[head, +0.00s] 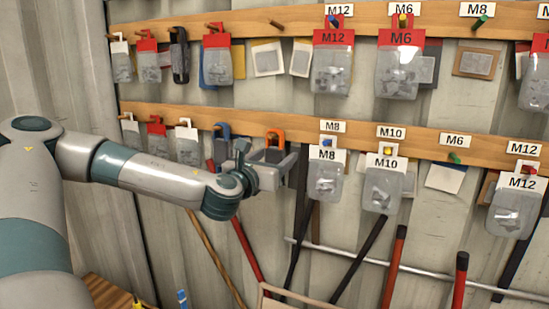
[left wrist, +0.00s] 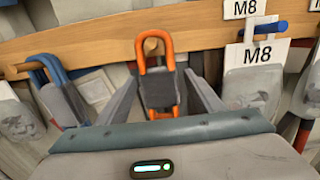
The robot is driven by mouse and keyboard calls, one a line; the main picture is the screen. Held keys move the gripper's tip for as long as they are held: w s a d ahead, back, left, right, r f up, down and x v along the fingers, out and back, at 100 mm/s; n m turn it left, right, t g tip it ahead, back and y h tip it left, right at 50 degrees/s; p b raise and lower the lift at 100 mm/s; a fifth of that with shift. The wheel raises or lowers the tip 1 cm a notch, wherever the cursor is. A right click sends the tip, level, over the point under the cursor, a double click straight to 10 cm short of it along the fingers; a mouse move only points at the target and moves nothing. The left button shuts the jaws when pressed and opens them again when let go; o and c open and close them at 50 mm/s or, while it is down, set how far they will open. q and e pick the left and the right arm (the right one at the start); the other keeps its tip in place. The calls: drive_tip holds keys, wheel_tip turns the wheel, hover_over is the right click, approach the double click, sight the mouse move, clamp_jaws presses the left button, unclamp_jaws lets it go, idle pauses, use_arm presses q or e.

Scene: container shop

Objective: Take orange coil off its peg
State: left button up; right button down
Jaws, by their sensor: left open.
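The orange coil (left wrist: 141,56) hangs from a wooden peg (left wrist: 151,46) on the lower wooden rail. It is a long loop with a dark wrap around its middle, and its lower end shows just above my gripper body in the left wrist view. In the head view its top (head: 275,133) shows above my left gripper (head: 279,158). My left gripper (left wrist: 162,82) is open, with one finger on each side of the coil's dark wrap. Small gaps show between the fingers and the wrap. My right gripper is in neither view.
A blue coil (left wrist: 50,66) hangs on the left, and an M8 bag (left wrist: 250,84) hangs on a blue peg at the right. The upper rail (head: 262,23) carries several bags. Long-handled tools (head: 396,262) stand below the lower rail, near a horizontal metal bar (head: 340,255).

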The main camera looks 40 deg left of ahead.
sight(272, 154)
use_arm(q)
drive_tip(key=shift+c, duration=0.2)
drive_tip(key=c, duration=1.2)
drive_tip(key=shift+o, duration=0.2)
drive_tip(key=shift+r, duration=0.35)
drive_tip(key=shift+s, duration=0.1)
drive_tip(key=shift+r+p+v, duration=0.15)
drive_tip(key=shift+p+v, duration=0.35)
drive_tip(key=shift+v, duration=0.3)
drive_tip(key=shift+r+p+v, duration=0.15)
drive_tip(key=shift+p+v, duration=0.3)
drive_tip(key=shift+v, duration=0.4)
drive_tip(key=shift+s+d+p, duration=0.15)
drive_tip(key=shift+s+p, duration=0.15)
drive_tip(key=shift+s, duration=0.2)
